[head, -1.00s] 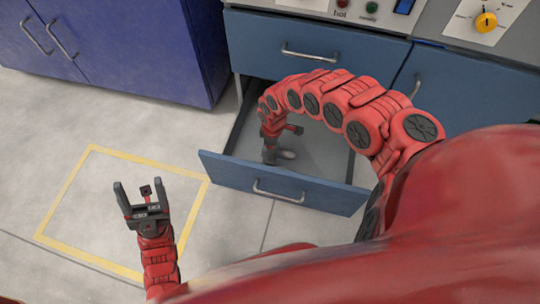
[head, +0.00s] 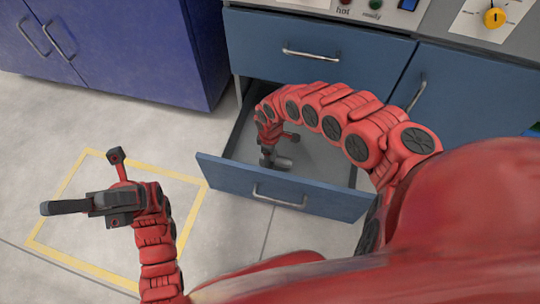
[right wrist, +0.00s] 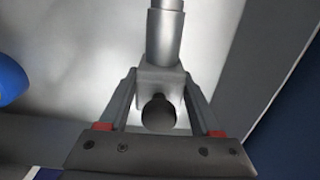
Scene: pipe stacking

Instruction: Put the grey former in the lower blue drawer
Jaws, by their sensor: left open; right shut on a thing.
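The lower blue drawer (head: 225,174) is pulled open under the upper drawer in the head view. My right arm arches over into it. My right gripper (head: 268,158) is low inside the drawer, shut on the grey former (head: 283,163). In the right wrist view the former (right wrist: 165,38) shows as a grey cylinder on a square block with a dark round end, between the fingers of my right gripper (right wrist: 160,85). I cannot tell whether it touches the drawer floor. My left gripper (head: 62,207) is open and empty above the floor at left, seen side-on.
A closed upper drawer (head: 270,40) and a blue door (head: 470,95) flank the open drawer. A dark blue cabinet (head: 130,50) stands at back left. A yellow square (head: 60,262) marks clear floor. A blue round thing (right wrist: 10,80) shows at the right wrist view's left edge.

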